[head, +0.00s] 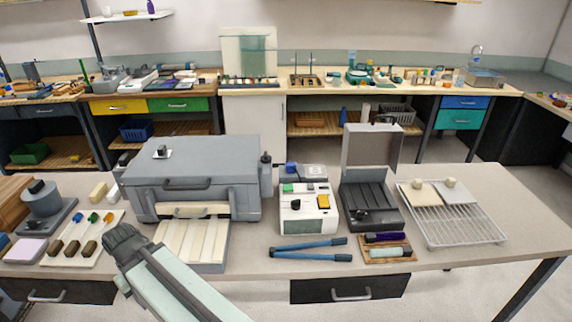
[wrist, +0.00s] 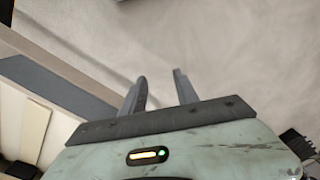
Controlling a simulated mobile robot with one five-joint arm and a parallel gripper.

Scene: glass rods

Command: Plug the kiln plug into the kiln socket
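The grey kiln (head: 195,180) stands on the bench left of centre in the head view, with pale slabs on a tray at its front. I cannot pick out the kiln plug or the kiln socket for certain. A dark upright fitting (head: 265,160) is at the kiln's right side. My gripper (head: 115,237) is in front of the kiln, to its left, over the bench's front part. In the wrist view, my gripper (wrist: 160,75) has its two fingers apart with nothing between them. A black ridged piece (wrist: 294,142) shows at the lower right there; I cannot tell what it is.
A white control box (head: 308,212) with green and yellow parts stands right of the kiln. Blue-handled tongs (head: 308,247) lie before it. An open-lidded grey case (head: 370,190) and a wire rack (head: 455,225) are further right.

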